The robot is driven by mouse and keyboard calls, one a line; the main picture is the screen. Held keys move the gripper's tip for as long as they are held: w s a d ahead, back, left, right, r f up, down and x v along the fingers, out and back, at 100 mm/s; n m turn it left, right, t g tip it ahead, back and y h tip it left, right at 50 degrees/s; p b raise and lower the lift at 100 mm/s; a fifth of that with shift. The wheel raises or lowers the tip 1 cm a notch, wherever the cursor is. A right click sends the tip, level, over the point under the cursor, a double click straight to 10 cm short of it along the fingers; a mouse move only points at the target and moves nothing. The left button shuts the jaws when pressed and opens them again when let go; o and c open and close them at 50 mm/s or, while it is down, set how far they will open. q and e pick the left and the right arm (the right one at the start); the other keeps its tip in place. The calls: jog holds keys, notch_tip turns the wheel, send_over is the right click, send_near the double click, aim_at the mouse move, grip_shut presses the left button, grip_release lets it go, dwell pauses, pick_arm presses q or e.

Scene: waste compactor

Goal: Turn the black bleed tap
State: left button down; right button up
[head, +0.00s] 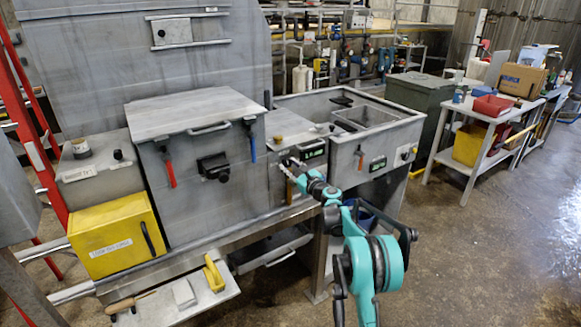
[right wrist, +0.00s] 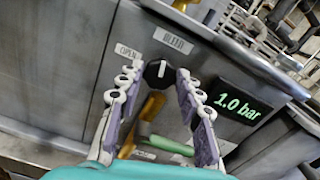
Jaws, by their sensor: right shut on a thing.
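The black bleed tap (right wrist: 158,73) is a small dark knob with a white pointer mark, seen between my fingers in the right wrist view. The mark points roughly up in that picture. A BLEED label (right wrist: 173,41) sits above it and an OPEN label (right wrist: 128,51) to its upper left. My right gripper (head: 287,164) is at the front of the grey panel in the head view, where it hides the tap. In the right wrist view its fingertips close on both sides of the knob. My left gripper is not in view.
A display (right wrist: 238,106) right of the tap reads 1.0 bar. An orange lever (right wrist: 150,106) and a green handle (right wrist: 165,145) show between my fingers. In the head view, a red handle (head: 170,173) and a black knob (head: 223,177) are on the chamber to the left.

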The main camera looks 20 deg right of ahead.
jog(key=n, duration=0.3)
jog(key=shift+n+p, duration=0.3)
jog(key=shift+p, duration=0.05)
jog(key=n, duration=0.3)
jog(key=shift+n, duration=0.3)
jog(key=n+p, duration=0.1)
jog(key=n, duration=0.5)
jog(key=shift+n, duration=0.3)
jog(key=o, duration=1.1)
jog(key=shift+s, duration=0.1)
